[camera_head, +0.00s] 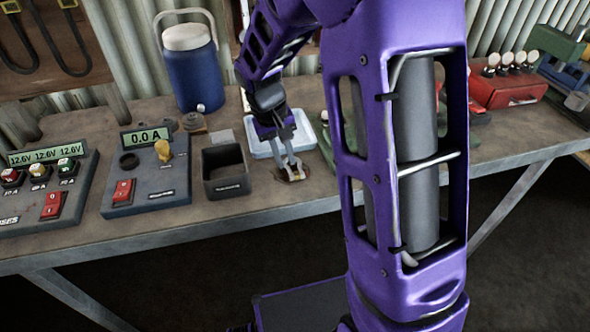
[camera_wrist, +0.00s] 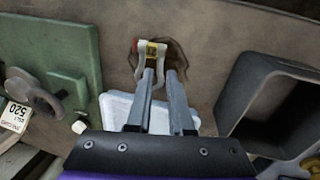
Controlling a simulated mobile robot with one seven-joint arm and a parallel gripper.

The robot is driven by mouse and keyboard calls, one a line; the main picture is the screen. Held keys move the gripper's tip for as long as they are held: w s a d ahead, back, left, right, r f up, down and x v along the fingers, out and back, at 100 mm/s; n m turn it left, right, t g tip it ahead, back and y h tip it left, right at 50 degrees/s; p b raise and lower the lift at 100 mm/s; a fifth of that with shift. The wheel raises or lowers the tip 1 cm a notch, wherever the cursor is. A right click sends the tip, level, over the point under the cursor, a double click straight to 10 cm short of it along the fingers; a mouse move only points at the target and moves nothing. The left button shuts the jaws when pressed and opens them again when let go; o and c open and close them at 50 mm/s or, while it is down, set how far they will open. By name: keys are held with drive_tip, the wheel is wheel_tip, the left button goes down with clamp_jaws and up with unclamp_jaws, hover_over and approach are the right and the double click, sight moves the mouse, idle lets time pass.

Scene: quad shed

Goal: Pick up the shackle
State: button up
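My gripper also shows in the head view (camera_head: 290,172).
A black open box (camera_head: 226,172) stands close left of my gripper, and a pale blue tray (camera_head: 262,149) lies just behind. Meter boxes (camera_head: 148,185) are further left, with a blue jug (camera_head: 191,75) behind. A green block (camera_wrist: 60,50) is left in the wrist view.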

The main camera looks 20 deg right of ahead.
drive_tip(key=shift+d+f, duration=0.2)
drive_tip(key=shift+f, duration=0.85)
clamp_jaws()
drive_tip(key=shift+r, duration=0.1)
wheel_tip(320, 180, up, 10)
drive_tip(key=shift+p, duration=0.45)
